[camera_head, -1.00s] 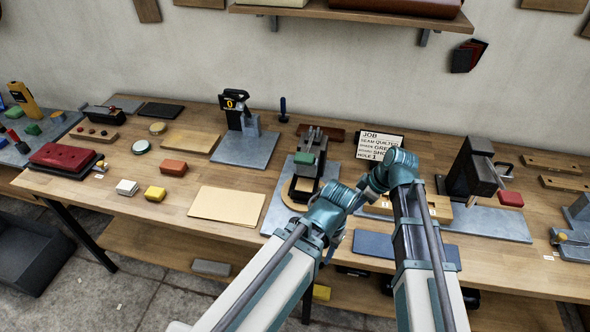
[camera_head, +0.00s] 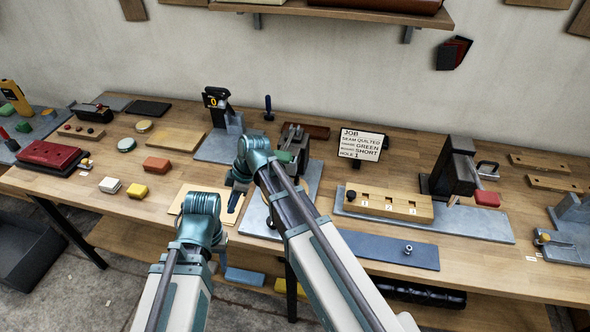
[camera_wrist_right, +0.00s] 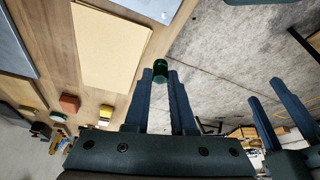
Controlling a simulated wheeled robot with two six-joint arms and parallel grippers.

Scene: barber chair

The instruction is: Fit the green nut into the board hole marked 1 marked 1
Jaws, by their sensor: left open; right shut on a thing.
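The green nut (camera_wrist_right: 160,74) is a small dark green cylinder held between the fingertips of my right gripper (camera_wrist_right: 160,80) in the right wrist view. In the head view my right gripper (camera_head: 235,203) points down over the bench's front part, left of the board; the nut cannot be made out there. The wooden board (camera_head: 415,213) lies on a grey plate at the right, with holes marked 1, 2 and 3 and a black knob at its left end. Hole 1 (camera_head: 364,197) is the leftmost marked.
A job card (camera_head: 361,145) reads green, short, hole 1. A dark blue mat (camera_head: 385,248) with a small metal bolt lies in front of the board. A clamp stand (camera_head: 293,140) with a green block stands behind my right arm. A press (camera_head: 453,165) stands behind the board.

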